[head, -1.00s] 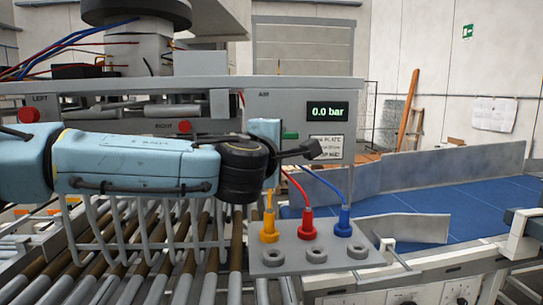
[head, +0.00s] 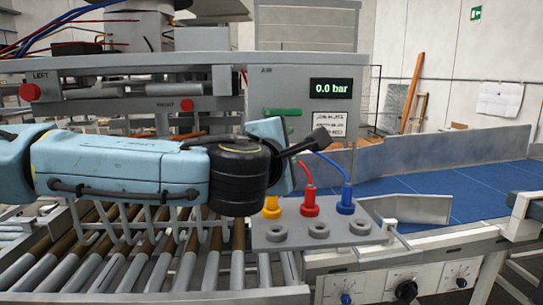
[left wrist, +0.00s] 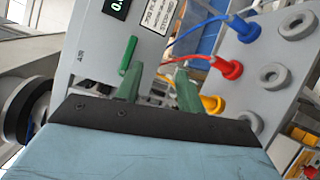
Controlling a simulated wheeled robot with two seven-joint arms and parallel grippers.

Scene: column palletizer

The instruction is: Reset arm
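My left arm reaches in from the left in the head view and ends in front of the grey panel (head: 275,88). My left gripper shows in the left wrist view (left wrist: 158,82) with two green fingers set apart and nothing between them. My right gripper is not seen.
A pressure display (head: 331,88) reads 0.0 bar. Yellow (head: 271,207), red (head: 310,203) and blue (head: 345,200) hose plugs stand upright on a grey plate (head: 285,240) with several grey rings. Rollers (head: 150,270) lie below my arm. A blue conveyor (head: 440,187) is at right.

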